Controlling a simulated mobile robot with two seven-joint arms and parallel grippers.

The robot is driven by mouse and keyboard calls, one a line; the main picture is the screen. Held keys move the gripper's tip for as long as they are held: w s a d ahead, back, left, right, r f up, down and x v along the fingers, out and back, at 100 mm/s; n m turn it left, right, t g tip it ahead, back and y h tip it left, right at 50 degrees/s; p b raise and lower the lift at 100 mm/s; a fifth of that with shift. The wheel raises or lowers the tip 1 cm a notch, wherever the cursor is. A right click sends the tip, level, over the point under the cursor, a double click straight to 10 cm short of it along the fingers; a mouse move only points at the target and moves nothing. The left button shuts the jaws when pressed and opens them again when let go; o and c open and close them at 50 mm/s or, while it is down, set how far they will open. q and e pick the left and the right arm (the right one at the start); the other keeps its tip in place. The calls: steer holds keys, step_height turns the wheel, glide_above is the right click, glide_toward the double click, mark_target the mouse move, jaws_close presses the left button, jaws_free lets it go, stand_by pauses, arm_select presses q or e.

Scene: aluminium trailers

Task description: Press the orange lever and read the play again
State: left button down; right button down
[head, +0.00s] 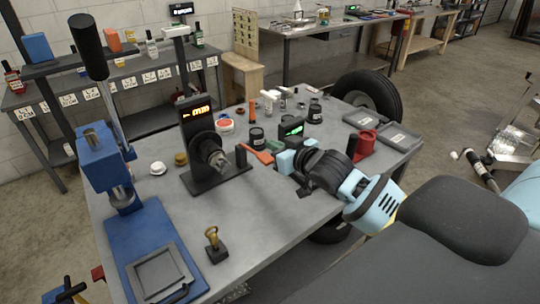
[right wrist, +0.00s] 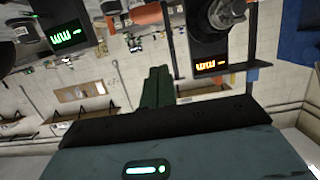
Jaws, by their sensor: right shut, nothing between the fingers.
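The orange lever (head: 258,154) sticks out to the right of the black hub stand (head: 213,178) on the grey table. The stand carries a display (head: 195,112) with lit orange characters, too small to read surely. The display also shows in the right wrist view (right wrist: 210,65), turned over. An orange part (right wrist: 150,15) at the top of that view seems to be the lever. My right gripper (head: 274,147) is shut and empty, its green fingers close beside the lever. I cannot tell whether they touch. The closed fingers also show in the right wrist view (right wrist: 157,85).
A blue press (head: 105,165) stands at the table's left. A green-lit display (head: 292,127) and black pots stand behind my right gripper.

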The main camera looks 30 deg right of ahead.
mark_target(270, 161)
steer(key=x, duration=0.2)
steer(key=shift+w, duration=0.35)
step_height(270, 161, down, 3)
steer(key=shift+r, duration=0.25)
arm_select(q)
steer(key=shift+w+r, duration=0.15)
arm_select(e)
steer(key=shift+f, duration=0.8)
steer(key=shift+s, duration=0.1)
